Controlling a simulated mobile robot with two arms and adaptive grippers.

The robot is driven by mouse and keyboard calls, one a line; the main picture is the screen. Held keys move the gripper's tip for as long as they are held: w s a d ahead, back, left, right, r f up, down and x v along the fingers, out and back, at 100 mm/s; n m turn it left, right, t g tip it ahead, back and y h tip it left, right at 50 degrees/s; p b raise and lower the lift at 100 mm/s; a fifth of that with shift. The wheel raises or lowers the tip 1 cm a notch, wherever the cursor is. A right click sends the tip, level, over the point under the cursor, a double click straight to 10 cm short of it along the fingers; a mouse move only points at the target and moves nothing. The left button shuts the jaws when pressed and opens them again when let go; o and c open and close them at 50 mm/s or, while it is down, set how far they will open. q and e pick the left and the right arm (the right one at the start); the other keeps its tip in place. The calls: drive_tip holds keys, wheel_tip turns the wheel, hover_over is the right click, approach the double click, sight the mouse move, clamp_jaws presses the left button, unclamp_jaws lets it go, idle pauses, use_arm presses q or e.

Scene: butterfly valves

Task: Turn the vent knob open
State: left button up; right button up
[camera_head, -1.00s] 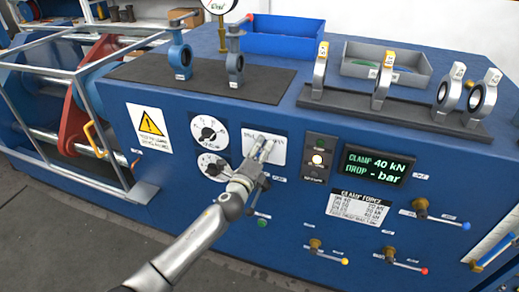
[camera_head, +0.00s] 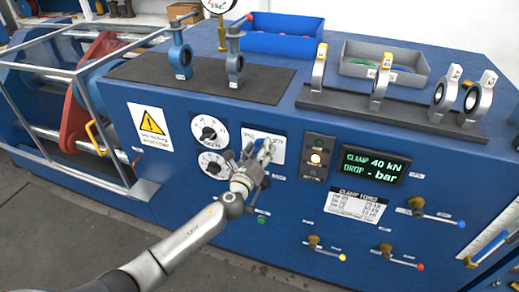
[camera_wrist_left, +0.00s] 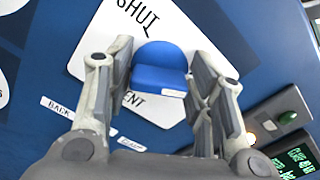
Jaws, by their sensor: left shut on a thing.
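The vent knob (camera_wrist_left: 158,66) is blue and sits on a white plate (camera_wrist_left: 122,22) lettered SHUT and VENT in the left wrist view. My left gripper (camera_wrist_left: 160,80) has one finger on each side of the knob and is shut on it. In the head view my left gripper (camera_head: 258,152) is at the white plate (camera_head: 277,146) on the blue cabinet front, and its fingers mostly hide the knob. My right gripper is not in view.
Levers (camera_head: 437,214) stick out lower right. Valves stand on top.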

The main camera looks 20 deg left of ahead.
use_arm(q)
drive_tip(key=shift+f, duration=0.1)
idle(0.3)
drive_tip(key=o, duration=0.9)
drive_tip(key=shift+s, duration=0.1)
drive_tip(key=s, duration=1.2)
drive_tip(key=shift+a, duration=0.25)
